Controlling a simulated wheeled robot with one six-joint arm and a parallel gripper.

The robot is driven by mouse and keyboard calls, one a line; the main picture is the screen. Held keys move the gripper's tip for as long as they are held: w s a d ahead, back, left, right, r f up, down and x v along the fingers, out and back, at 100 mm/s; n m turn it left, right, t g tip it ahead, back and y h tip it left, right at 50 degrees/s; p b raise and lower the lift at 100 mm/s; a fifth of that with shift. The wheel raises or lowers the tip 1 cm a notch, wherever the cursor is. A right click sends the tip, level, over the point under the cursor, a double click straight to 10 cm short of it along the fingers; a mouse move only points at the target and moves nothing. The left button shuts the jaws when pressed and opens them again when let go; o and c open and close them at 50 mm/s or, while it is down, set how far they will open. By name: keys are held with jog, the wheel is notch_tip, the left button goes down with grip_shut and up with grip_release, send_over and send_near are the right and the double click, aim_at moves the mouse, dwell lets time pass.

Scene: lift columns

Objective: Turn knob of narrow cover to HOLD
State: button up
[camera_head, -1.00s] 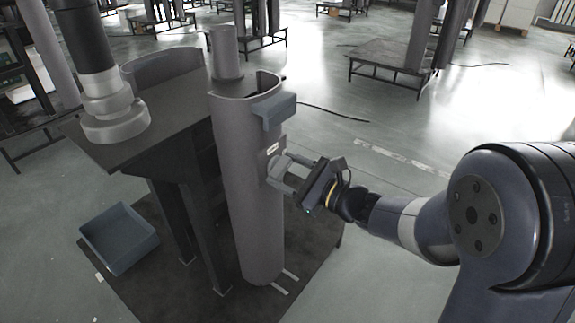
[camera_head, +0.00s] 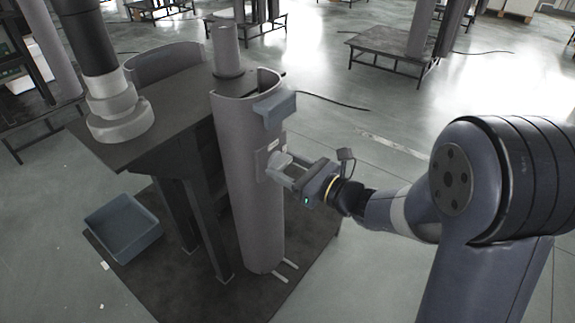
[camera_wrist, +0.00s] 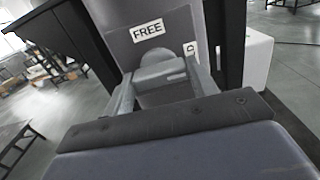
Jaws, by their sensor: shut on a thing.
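The narrow cover (camera_head: 250,205) is a tall, grey, curved shell standing upright at the front of the dark table. A small plate with a light grey knob (camera_head: 279,162) is on its side. My gripper (camera_head: 277,170) reaches in from the right and is shut on the knob. In the wrist view the knob (camera_wrist: 160,68) sits between the two fingers of my gripper (camera_wrist: 160,85). A white FREE label (camera_wrist: 148,30) is above the knob. A second label (camera_wrist: 191,48), right of the knob, is mostly hidden; only its last letter, D, shows.
A blue-grey block (camera_head: 275,109) juts from the cover above the knob. A blue bin (camera_head: 122,228) lies on the floor mat at left. The floor right of the cover is open.

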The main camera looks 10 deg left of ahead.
jog(key=o, duration=1)
jog(key=p+v, duration=0.1)
jog(key=v, duration=0.9)
jog(key=shift+s+d+f+p, duration=0.1)
jog(key=shift+s+d+p, duration=0.05)
jog(key=shift+d+p, duration=0.2)
jog(key=shift+a, duration=0.1)
jog(key=b+x, duration=0.1)
jog(key=x, duration=0.9)
jog(key=shift+w+a+b, duration=0.2)
jog(key=shift+a+b, duration=0.1)
jog(key=shift+b, duration=0.1)
jog(key=shift+d, duration=0.15)
